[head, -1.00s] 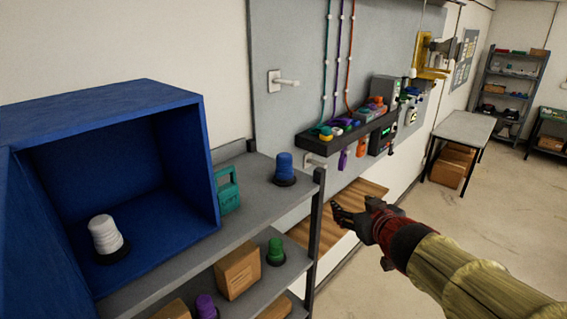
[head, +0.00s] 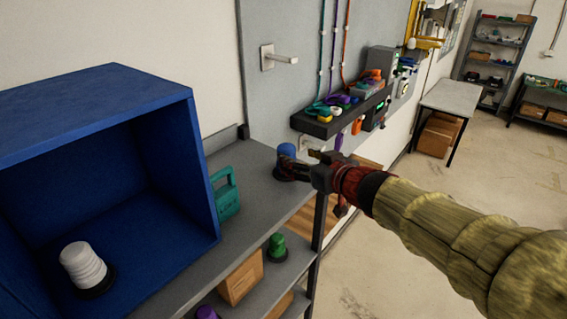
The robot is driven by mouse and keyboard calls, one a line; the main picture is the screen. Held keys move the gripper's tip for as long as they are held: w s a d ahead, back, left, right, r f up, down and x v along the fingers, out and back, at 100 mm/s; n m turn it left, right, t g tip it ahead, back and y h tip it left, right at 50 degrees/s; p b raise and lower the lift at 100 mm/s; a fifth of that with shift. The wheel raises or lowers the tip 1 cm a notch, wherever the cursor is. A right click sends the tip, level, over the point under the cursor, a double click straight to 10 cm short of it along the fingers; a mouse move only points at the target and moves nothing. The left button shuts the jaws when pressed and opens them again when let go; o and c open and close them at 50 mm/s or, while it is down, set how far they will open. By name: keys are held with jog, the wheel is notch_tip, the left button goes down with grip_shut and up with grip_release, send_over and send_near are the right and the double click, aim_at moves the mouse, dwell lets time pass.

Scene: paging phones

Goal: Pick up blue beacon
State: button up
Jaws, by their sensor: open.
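The blue beacon (head: 287,151) stands upright on the grey top shelf, near its far right end, on a dark base. My gripper (head: 292,168) is at the beacon, reaching in from the right.
A teal case (head: 227,197) stands left of the beacon on the shelf (head: 250,185). A blue open box (head: 120,110) holds a white beacon (head: 82,264). A green beacon (head: 277,246), a purple beacon (head: 206,312) and a cardboard box (head: 241,277) are on the shelf below.

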aim_at(291, 155)
jog(key=x, duration=0.5)
jog(key=shift+a+r, duration=0.1)
jog(key=shift+a, duration=0.35)
jog(key=shift+w+a, duration=0.1)
jog(key=shift+w, duration=0.25)
jog(key=shift+s, duration=0.1)
jog(key=shift+c, duration=1.1)
jog(key=shift+r, duration=0.1)
grip_shut()
